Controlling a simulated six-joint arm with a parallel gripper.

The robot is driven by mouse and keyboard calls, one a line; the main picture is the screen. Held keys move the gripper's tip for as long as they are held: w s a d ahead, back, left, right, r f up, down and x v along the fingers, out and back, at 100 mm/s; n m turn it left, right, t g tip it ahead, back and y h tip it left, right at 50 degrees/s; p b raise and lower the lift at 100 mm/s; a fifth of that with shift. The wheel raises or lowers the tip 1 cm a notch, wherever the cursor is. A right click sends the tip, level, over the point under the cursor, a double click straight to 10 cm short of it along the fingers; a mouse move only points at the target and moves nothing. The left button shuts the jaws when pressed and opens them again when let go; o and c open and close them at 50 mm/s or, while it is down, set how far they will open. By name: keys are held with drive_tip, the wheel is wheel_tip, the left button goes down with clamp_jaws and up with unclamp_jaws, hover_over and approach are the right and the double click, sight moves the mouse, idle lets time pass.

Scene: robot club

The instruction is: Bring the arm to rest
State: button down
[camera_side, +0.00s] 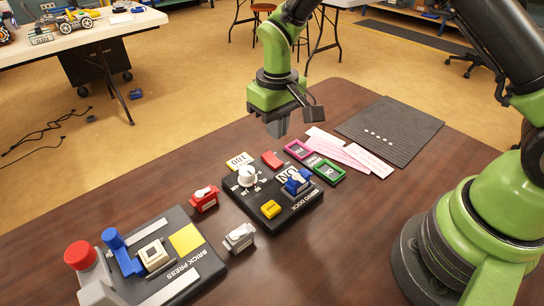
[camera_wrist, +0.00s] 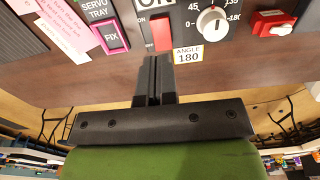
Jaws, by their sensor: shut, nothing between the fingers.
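My gripper (camera_side: 278,125) hangs at the end of my green arm, above the far edge of the dark wooden table (camera_side: 330,225). Its fingers point down and are shut with nothing between them. In the wrist view the two dark fingers (camera_wrist: 154,80) lie side by side, near the yellow-edged "ANGLE 180" card (camera_wrist: 188,54). The gripper appears to touch nothing. The black servo dock (camera_side: 285,220), with a white dial (camera_side: 247,176) and a blue switch part (camera_side: 297,182), lies nearer the camera than the gripper.
A brick press (camera_side: 185,285) with a blue lever (camera_side: 120,250) and a red button (camera_side: 80,255) stands at front left. Small red (camera_side: 204,198) and white (camera_side: 240,237) pieces lie between the devices. Pink paper strips (camera_side: 340,150) and a ribbed dark mat (camera_side: 390,132) lie to the right.

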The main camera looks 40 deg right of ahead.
drive_tip(key=shift+r, duration=0.1)
drive_tip(key=s+d+r+m+t, duration=0.1)
drive_tip(key=s+r, duration=0.1)
drive_tip(key=r, duration=0.3)
drive_tip(key=s+r+t+y, duration=0.1)
drive_tip(key=s+r, duration=0.1)
drive_tip(key=r, duration=0.3)
drive_tip(key=s+d+r+m+t, duration=0.1)
drive_tip(key=s+r, duration=0.2)
drive_tip(key=r, duration=0.3)
drive_tip(key=s+r+m+t, duration=0.1)
drive_tip(key=s+r+t, duration=0.1)
drive_tip(key=s, duration=0.5)
drive_tip(key=s+d+r+m+t+y, duration=0.1)
drive_tip(key=s+r+t, duration=0.1)
drive_tip(key=s, duration=0.5)
drive_tip(key=shift+d+r, duration=0.15)
drive_tip(key=shift+r, duration=0.25)
